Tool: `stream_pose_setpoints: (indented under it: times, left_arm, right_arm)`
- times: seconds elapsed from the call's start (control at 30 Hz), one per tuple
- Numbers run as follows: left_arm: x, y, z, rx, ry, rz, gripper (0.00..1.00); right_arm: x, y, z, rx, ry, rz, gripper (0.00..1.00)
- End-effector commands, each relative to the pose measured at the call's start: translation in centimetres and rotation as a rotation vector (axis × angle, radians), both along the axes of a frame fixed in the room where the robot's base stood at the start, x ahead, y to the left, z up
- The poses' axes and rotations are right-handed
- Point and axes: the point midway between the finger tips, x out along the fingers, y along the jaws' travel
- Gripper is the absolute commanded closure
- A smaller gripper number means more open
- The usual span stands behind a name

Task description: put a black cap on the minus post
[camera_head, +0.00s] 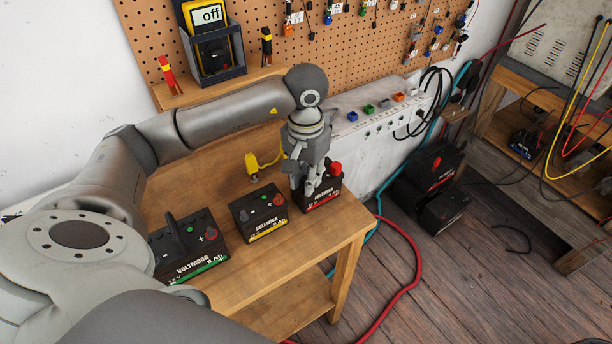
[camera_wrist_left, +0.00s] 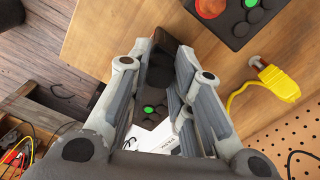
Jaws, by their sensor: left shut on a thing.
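My left gripper (camera_head: 310,188) points down over the right-hand battery (camera_head: 322,204), the one with the red stripe, at the table's right end. The fingertips (camera_wrist_left: 160,55) are at the battery's top; whether the cap touches the minus post is hidden. A red cap (camera_head: 336,168) shows on this battery beside the fingers. A green spot (camera_wrist_left: 148,110) on its top shows in the left wrist view. My right gripper is not in view.
A yellow-striped battery (camera_head: 258,212) and a green-striped Voltmoor battery (camera_head: 188,248) stand to the left on the wooden table (camera_head: 215,292). A yellow plug (camera_head: 252,165) with a cord lies behind. A pegboard (camera_head: 150,40) with tools and a meter (camera_head: 208,18) is at the back.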

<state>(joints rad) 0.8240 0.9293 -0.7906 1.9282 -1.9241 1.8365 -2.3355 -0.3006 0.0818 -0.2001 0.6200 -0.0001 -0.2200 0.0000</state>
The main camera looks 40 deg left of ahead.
Motion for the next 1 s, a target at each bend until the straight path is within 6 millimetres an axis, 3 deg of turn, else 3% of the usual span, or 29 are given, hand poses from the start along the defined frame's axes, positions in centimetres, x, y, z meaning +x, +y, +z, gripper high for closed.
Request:
stream_pose_setpoints:
  times: [0.23,0.27,0.43,0.77,1.0]
  left_arm:
    - [0.0,0.0,0.0,0.0,0.0,0.0,0.88]
    - [0.0,0.0,0.0,0.0,0.0,0.0,0.77]
    - [0.0,0.0,0.0,0.0,0.0,0.0,0.55]
    - [0.0,0.0,0.1,0.0,0.0,0.0,0.54]
    - [0.1,0.0,3.0,0.0,-0.006,0.001,0.54]
  right_arm:
    - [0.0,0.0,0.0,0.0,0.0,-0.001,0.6]
    - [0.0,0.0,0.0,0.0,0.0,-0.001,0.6]
    - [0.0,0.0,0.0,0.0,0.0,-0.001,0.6]
    - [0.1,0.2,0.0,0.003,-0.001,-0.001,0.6]
    - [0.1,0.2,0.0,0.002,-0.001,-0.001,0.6]
